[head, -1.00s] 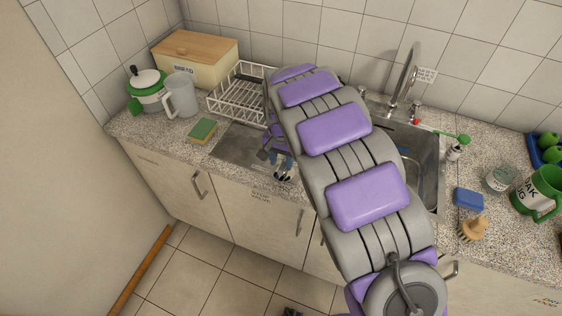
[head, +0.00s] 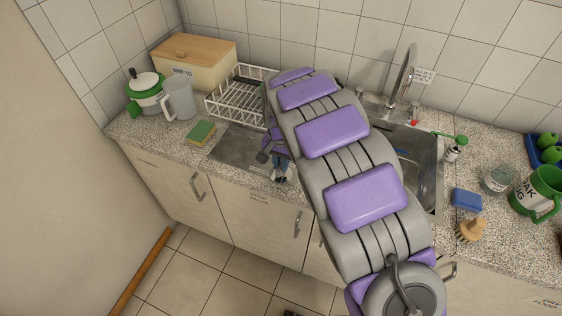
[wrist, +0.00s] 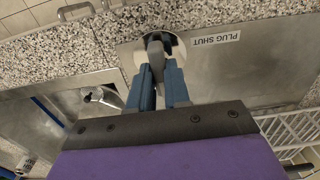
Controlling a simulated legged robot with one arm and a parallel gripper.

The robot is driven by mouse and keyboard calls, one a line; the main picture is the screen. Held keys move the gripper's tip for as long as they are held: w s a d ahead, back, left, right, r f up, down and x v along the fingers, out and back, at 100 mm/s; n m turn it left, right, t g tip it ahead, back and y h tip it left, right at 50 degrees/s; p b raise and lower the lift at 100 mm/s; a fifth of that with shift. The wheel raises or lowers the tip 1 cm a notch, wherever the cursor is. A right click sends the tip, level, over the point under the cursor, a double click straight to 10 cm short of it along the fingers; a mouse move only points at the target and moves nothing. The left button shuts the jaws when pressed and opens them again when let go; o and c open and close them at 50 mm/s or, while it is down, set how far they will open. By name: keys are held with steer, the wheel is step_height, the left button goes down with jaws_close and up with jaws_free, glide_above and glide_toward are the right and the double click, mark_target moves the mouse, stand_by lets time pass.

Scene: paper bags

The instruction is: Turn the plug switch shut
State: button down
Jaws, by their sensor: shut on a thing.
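The plug switch (wrist: 155,50) is a grey lever on a round pale base in the metal drainboard (wrist: 255,65), near the counter's front edge. A label reading "PLUG SHUT" (wrist: 217,38) appears upside down to the right of the switch in the wrist view. My gripper (wrist: 162,75) has its two blue fingers on either side of the lever, shut on it. In the head view my gripper (head: 280,174) is at the front of the drainboard, and I cannot make out the switch there. The sink (head: 425,160) is partly hidden by my arm; its drain shows in the wrist view (wrist: 100,96).
A white dish rack (head: 238,98) stands behind the drainboard, with a sponge (head: 201,132), a clear jug (head: 179,97) and a bread box (head: 195,62) to the left. A blue sponge (head: 466,199) and brush (head: 470,229) lie right of the sink.

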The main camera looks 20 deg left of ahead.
steer(key=shift+a+r, duration=0.1)
steer(key=n+p, duration=0.3)
steer(key=shift+r+n, duration=0.15)
steer(key=shift+n, duration=0.25)
steer(key=n+p, duration=0.3)
steer(key=n, duration=0.1)
steer(key=shift+w+n, duration=0.1)
steer(key=shift+n, duration=0.2)
steer(key=n+p, duration=0.2)
steer(key=n, duration=0.2)
steer(key=shift+a, duration=0.1)
steer(key=n+p, duration=0.2)
steer(key=n, duration=0.3)
steer(key=shift+n, duration=0.4)
steer(key=c, duration=1.1)
jaws_free()
steer(key=shift+f, duration=0.2)
